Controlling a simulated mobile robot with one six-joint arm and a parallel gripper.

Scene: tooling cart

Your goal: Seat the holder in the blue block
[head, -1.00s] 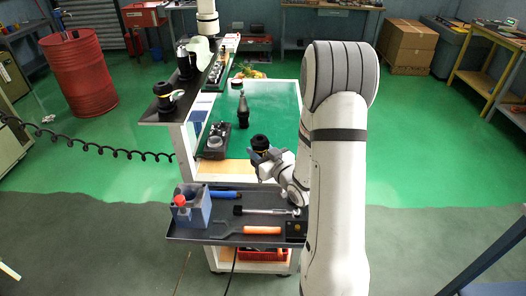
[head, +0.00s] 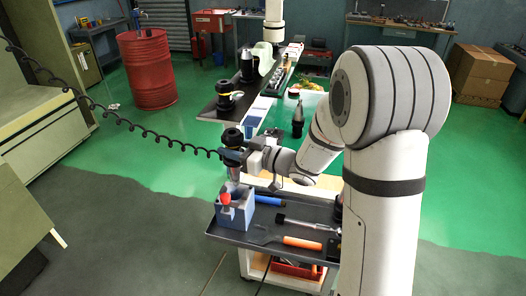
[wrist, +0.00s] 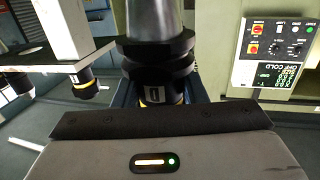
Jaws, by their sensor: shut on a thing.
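The holder has a black top (head: 232,137) and a silver taper (head: 233,173) pointing down in the head view. My gripper (head: 236,156) is shut on the holder around its dark flange and holds it upright. The blue block (head: 237,212) stands on the left end of the dark tray. The taper is directly over the block in the picture; I cannot tell whether its tip is in the block's opening. In the wrist view the holder's silver taper (wrist: 155,17), black flange (wrist: 157,53) and yellow-ringed end (wrist: 155,96) show beyond the gripper body.
The dark tray (head: 265,236) also bears a blue-handled tool (head: 269,201), a ratchet-like tool (head: 305,224) and an orange-handled tool (head: 301,243). Other holders (head: 227,100) stand on the shelf behind. A coiled black cable hangs at left.

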